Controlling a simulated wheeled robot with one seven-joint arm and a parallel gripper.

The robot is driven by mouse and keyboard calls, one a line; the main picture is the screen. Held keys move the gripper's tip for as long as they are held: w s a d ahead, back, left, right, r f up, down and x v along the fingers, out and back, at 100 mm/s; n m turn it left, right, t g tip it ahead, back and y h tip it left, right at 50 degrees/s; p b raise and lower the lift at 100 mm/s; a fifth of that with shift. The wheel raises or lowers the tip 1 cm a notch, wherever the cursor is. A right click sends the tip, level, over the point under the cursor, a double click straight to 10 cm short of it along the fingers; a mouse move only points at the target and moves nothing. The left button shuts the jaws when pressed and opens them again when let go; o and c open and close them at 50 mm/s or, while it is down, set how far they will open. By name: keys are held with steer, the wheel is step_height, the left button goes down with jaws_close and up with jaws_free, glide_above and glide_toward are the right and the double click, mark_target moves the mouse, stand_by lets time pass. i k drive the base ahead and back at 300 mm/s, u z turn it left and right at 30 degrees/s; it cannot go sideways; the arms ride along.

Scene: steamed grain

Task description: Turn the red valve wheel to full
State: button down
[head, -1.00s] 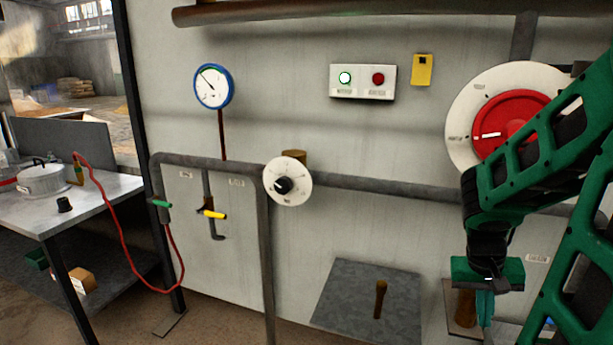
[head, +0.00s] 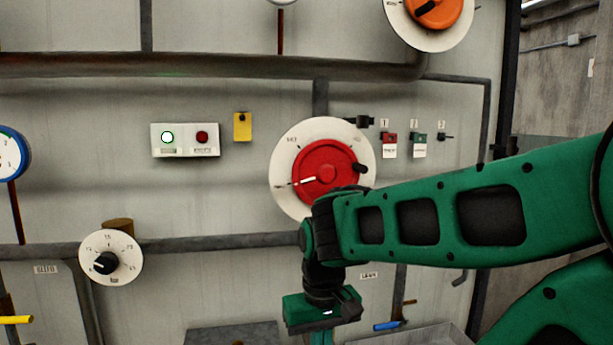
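The red valve wheel (head: 318,160) sits on a round white dial plate (head: 285,150) on the wall, near the middle of the head view. A white pointer line on the wheel points left and slightly down, and a black knob (head: 359,168) sticks out at its right side. The lettering on the plate is too small to read surely. My green gripper (head: 321,338) hangs pointing down below the wheel, apart from it. Its fingers are cut off by the bottom edge, so its opening is unclear. My arm covers the lower right of the plate.
An orange wheel (head: 438,10) is at the top right. A black dial knob (head: 105,263) is at lower left. A blue-handled valve (head: 387,325) is right of my gripper.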

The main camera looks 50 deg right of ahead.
mark_target(324, 165)
steer(key=u, duration=1.2)
steer(key=k, duration=2.15)
steer(key=z, duration=1.5)
steer(key=i, duration=1)
steer(key=u, duration=0.05)
